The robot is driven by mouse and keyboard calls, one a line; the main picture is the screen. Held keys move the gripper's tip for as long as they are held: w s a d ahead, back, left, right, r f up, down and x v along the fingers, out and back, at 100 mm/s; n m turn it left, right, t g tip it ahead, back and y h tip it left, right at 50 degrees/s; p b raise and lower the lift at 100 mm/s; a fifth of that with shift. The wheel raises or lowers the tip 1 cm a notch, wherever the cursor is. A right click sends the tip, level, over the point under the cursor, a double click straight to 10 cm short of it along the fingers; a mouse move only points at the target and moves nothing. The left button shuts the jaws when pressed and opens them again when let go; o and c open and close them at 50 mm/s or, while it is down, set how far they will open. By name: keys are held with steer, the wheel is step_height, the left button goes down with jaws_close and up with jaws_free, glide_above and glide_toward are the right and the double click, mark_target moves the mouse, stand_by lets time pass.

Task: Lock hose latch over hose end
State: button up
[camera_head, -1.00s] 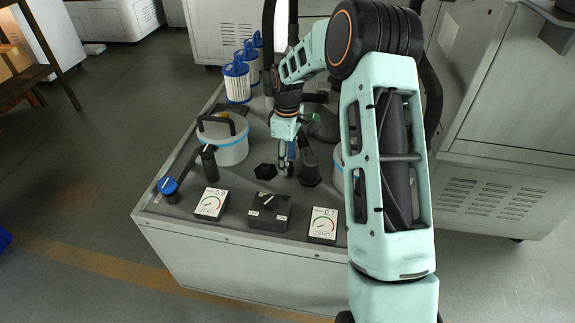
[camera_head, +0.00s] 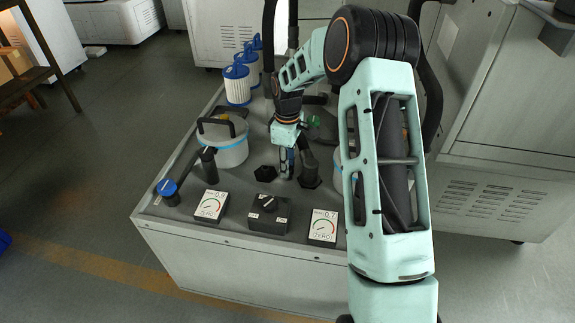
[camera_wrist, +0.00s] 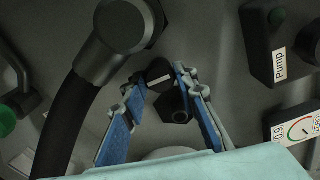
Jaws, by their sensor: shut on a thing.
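My gripper (camera_head: 286,173) reaches down to the grey machine top, just left of a black hose fitting (camera_head: 309,174). In the wrist view its two blue-backed fingers (camera_wrist: 162,82) are shut on a small black piece with a white line (camera_wrist: 159,72), which looks like the hose latch. A black hexagonal part with a round hole (camera_wrist: 179,110) lies between and below the fingers. The thick black hose with its round end (camera_wrist: 122,22) stands beside the fingers, upper left in the wrist view. The fingers partly hide the latch, and I cannot tell whether it touches the hose end.
A lidded container (camera_head: 223,143) stands left of my gripper, with blue-capped filters (camera_head: 237,86) behind it. Two dial gauges, one here (camera_head: 211,206), and a black pump switch box (camera_head: 268,214) line the front. A black hexagonal part (camera_head: 264,173) sits left of the gripper.

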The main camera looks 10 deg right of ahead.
steer(key=m+p, duration=0.1)
steer(key=m, duration=0.3)
steer(key=shift+r+m, duration=0.1)
steer(key=shift+m, duration=0.3)
steer(key=m, duration=0.4)
steer(key=shift+m+p, duration=0.3)
steer(key=shift+p, duration=0.05)
steer(key=m, duration=0.4)
steer(key=shift+m+p, duration=0.3)
steer(key=shift+p, duration=0.05)
steer(key=shift+m+p, duration=0.3)
steer(key=shift+m, duration=1.6)
steer(key=o, duration=1.2)
steer(key=shift+c, duration=0.2)
